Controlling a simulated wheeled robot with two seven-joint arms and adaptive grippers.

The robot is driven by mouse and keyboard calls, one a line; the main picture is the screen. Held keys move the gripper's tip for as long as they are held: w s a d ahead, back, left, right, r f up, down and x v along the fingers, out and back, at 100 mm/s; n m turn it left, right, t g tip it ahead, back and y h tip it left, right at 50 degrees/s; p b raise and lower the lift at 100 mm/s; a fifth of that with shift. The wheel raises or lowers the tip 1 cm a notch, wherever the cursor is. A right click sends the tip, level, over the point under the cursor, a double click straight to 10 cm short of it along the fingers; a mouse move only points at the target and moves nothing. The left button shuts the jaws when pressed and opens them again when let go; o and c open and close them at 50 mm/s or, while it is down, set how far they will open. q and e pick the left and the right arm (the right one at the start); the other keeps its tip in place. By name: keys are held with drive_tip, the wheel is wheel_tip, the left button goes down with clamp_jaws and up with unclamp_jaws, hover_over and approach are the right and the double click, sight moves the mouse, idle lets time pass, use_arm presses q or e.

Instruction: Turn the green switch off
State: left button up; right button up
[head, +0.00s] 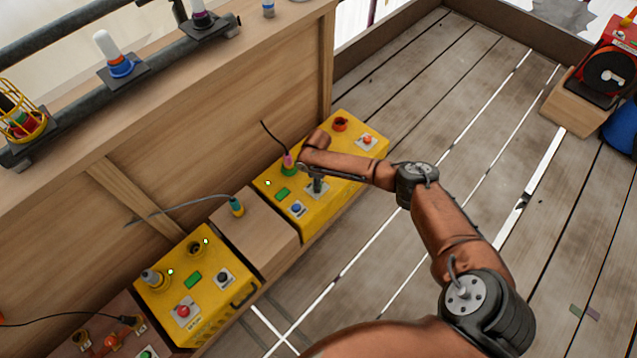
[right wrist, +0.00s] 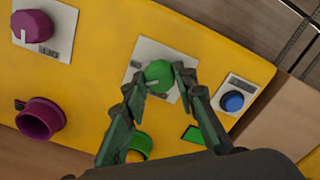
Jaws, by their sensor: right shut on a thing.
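The green switch (right wrist: 159,75) is a round green knob with a pale pointer mark, on a white plate (right wrist: 143,54) of a yellow box (right wrist: 90,70). My right gripper (right wrist: 157,76) has its two fingertips on either side of the knob and is shut on it. In the head view my right arm reaches from the lower right to the upper yellow box (head: 349,182). There the right gripper (head: 317,187) points down at the box top and the knob is hidden behind it. My left gripper is in neither view.
A blue button (right wrist: 232,101), a green rectangle (right wrist: 193,135) and a green ring socket (right wrist: 139,146) are close to the right gripper. A purple-looking knob (right wrist: 32,26) is further left. Another yellow box (head: 221,266) stands lower left; plank floor is open at right.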

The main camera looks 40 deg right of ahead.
drive_tip(key=n, duration=0.5)
drive_tip(key=shift+s+f+n, duration=0.1)
drive_tip(key=shift+n, duration=1.4)
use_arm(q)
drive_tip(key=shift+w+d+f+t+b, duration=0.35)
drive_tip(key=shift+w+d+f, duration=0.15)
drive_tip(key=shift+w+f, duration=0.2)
use_arm(e)
drive_tip(key=shift+n, duration=1.1)
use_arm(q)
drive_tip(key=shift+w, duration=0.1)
use_arm(e)
drive_tip(key=o, duration=1.2)
drive_tip(key=shift+c, duration=0.2)
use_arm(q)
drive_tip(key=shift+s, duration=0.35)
